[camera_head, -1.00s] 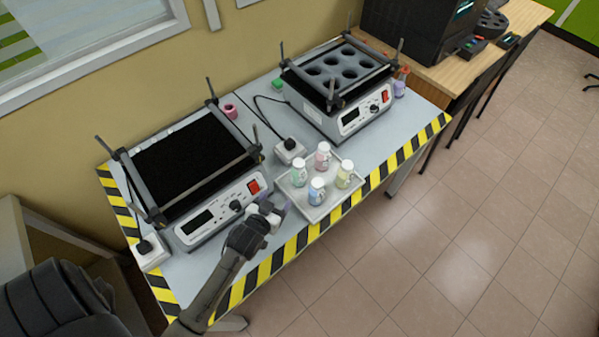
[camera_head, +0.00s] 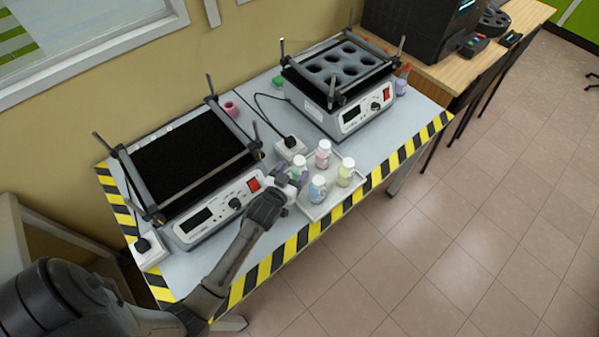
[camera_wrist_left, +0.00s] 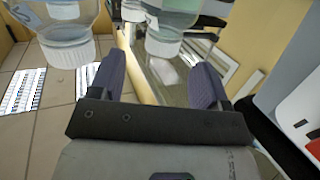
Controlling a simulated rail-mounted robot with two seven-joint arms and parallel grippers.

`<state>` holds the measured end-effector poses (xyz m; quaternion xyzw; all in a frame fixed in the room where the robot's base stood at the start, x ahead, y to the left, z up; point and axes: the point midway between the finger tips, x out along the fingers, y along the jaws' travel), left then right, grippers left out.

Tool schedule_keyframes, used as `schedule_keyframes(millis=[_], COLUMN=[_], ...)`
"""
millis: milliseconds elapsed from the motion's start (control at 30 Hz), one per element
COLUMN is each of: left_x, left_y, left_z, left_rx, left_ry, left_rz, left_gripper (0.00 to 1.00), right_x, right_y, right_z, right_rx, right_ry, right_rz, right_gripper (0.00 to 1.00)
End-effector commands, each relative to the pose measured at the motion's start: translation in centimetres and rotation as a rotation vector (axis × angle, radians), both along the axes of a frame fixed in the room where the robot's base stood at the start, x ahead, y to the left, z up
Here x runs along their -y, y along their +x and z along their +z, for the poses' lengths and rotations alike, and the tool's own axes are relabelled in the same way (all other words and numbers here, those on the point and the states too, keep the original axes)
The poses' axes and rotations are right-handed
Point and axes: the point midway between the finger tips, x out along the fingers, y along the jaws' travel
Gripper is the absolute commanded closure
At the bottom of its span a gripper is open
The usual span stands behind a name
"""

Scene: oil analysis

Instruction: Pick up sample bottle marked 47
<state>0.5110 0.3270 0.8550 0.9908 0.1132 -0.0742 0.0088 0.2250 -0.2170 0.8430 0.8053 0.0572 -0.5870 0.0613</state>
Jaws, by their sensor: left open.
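Several small white-capped sample bottles stand upright in a shallow tray (camera_head: 334,209): a green one (camera_head: 299,162), a blue one (camera_head: 317,191), a pink one (camera_head: 323,158) and a yellow one (camera_head: 345,177). I cannot read 47 on any label. My left gripper (camera_head: 294,177) is at the tray's left side, right by the green bottle and partly covering it. In the left wrist view my left gripper (camera_wrist_left: 157,80) is open, with the green bottle (camera_wrist_left: 173,22) ahead between its fingertips and the blue bottle (camera_wrist_left: 66,30) outside one finger. My right gripper is not in view.
A black-topped shaker (camera_head: 195,165) with upright posts stands left of the tray. Another shaker with a holed rack (camera_head: 338,72) stands behind it. A power plug block (camera_head: 291,148) lies close behind the tray. Striped tape (camera_head: 290,248) marks the table's front edge.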

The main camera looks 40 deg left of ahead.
Motion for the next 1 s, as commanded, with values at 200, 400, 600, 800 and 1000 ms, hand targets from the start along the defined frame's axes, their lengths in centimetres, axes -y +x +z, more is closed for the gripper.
schedule_keyframes(millis=[200, 400, 600, 800, 1000], left_x=[-0.7, -1.3, -1.4, -1.4, -1.4], left_y=[2.0, 4.2, 5.0, 5.0, 5.0], left_z=[-0.5, -0.8, -0.9, -0.9, -0.9], left_rx=[0.002, 0.001, 0.000, 0.000, 0.000], left_ry=[0.002, 0.001, 0.000, 0.001, 0.001], left_rz=[0.000, 0.000, 0.000, 0.000, 0.000], left_gripper=[0.30, 0.30, 0.30, 0.31, 0.50], right_x=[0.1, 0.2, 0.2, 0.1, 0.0], right_y=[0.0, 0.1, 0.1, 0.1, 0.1], right_z=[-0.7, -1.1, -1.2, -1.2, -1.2], right_rx=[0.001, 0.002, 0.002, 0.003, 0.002], right_ry=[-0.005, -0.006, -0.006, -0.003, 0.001], right_rz=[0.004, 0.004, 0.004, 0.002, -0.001], right_gripper=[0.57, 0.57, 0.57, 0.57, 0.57])
